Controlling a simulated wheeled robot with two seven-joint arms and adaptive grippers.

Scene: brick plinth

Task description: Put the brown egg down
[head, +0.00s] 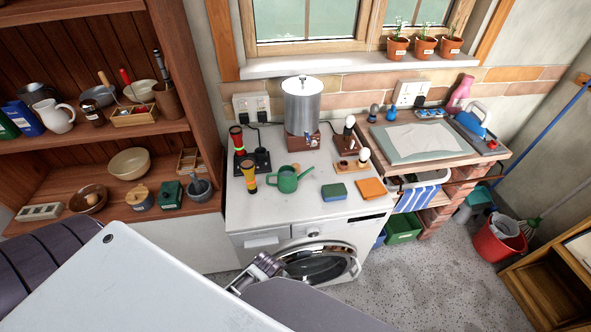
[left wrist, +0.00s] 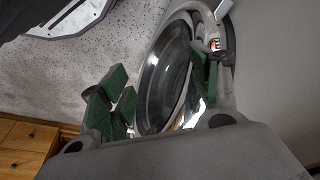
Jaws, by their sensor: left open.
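I cannot make out a brown egg for certain in either view. A brown bowl (head: 88,199) on the lower shelf at the left has a small brownish thing in it, too small to name. My left gripper (head: 258,273) is in front of the washing machine, below the worktop edge and beside the round door. In the left wrist view its green-padded fingers (left wrist: 160,92) are spread apart, with nothing held between them. The washing machine door (left wrist: 165,75) shows behind them. My right gripper is in neither view.
The white worktop (head: 300,212) carries a green watering can (head: 288,179), a metal urn (head: 302,103), a sponge (head: 334,192) and an orange cloth (head: 371,188). Its front left part is clear. A wooden shelf unit (head: 160,220) stands left; a red bucket (head: 498,243) stands right.

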